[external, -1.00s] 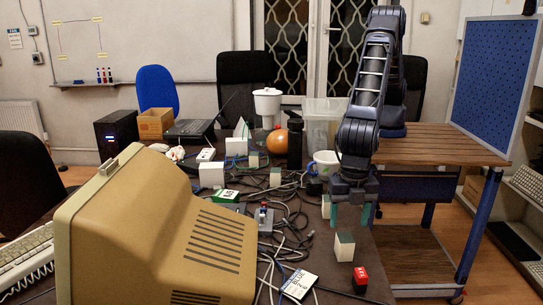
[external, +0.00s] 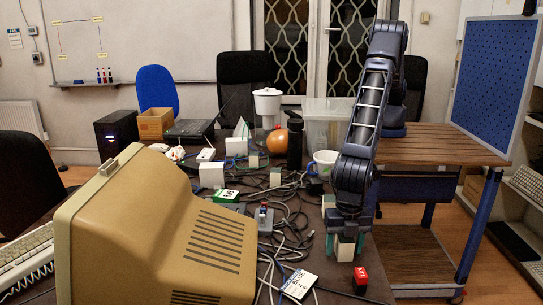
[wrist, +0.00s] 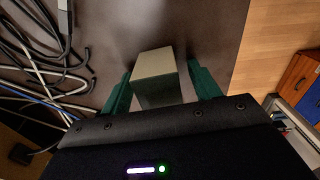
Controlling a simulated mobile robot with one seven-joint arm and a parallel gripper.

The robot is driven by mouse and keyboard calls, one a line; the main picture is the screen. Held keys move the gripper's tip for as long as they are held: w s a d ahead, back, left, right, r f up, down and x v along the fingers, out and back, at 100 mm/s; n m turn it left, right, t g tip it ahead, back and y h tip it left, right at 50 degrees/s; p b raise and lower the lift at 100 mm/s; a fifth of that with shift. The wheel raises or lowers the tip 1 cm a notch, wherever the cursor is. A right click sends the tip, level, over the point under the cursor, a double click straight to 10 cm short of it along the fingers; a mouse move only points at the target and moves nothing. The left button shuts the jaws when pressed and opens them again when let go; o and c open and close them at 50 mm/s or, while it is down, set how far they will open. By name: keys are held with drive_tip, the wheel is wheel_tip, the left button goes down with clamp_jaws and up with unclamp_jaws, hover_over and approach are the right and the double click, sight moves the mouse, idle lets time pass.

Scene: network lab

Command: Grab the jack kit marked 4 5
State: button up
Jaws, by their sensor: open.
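A small cream block with a dark greenish side (external: 345,252) stands near the right edge of the dark table. My gripper (external: 345,243) is low over it, fingers pointing down.
Tangled cables (external: 290,215) cover the middle of the table. A white printed card (external: 299,284) lies at the front. A big beige monitor (external: 165,230) fills the left foreground. Other pale blocks (external: 212,174) and a white cup (external: 325,164) stand further back.

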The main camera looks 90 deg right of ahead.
drive_tip(key=shift+c, duration=0.2)
drive_tip(key=c, duration=1.1)
drive_tip(key=shift+r, duration=0.1)
